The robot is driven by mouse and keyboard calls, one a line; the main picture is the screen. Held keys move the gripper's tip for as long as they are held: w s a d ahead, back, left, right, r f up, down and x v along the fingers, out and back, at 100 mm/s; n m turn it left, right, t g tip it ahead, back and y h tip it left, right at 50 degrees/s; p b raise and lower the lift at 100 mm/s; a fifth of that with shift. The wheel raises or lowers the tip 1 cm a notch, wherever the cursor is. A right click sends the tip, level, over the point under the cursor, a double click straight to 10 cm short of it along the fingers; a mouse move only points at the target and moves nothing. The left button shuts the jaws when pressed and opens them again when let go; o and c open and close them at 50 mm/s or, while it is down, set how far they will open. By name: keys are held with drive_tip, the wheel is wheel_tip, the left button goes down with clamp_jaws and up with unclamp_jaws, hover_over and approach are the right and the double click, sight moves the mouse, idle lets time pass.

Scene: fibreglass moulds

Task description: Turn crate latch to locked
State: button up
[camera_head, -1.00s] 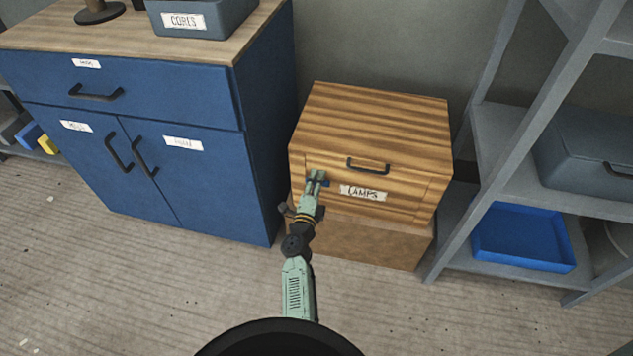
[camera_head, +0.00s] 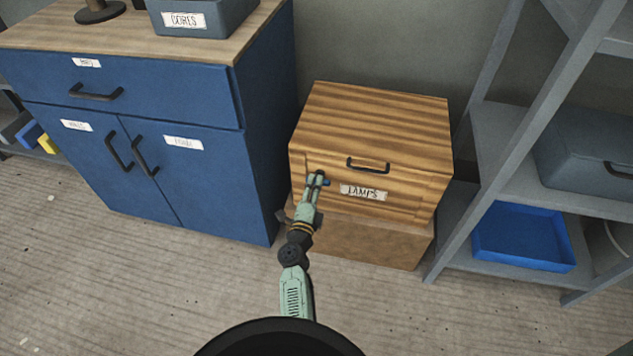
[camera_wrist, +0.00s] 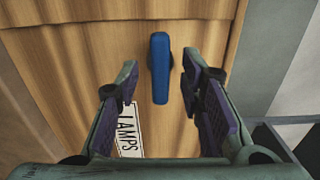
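The wooden crate (camera_head: 375,120) has a front marked LAMPS and a small blue latch (camera_head: 327,183) on the left of that front. The wrist view shows the latch (camera_wrist: 160,68) as a blue bar on a dark round base, with its length roughly along that of the label, so it lies about level across the crate. My gripper (camera_head: 317,178) is at the latch. In the wrist view, my gripper (camera_wrist: 160,72) is open, one finger on each side of the bar, with gaps visible on both sides. In the head view the fingers hide most of the latch.
The LAMPS label (camera_head: 364,193) and a dark handle (camera_head: 368,166) are right of the latch. The crate rests on a brown box (camera_head: 370,243). A blue cabinet (camera_head: 190,150) stands left; a grey shelf with a blue tray (camera_head: 523,236) stands right. Floor in front is clear.

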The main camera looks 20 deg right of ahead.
drive_tip(key=v, duration=0.9)
drive_tip(key=shift+s, duration=0.15)
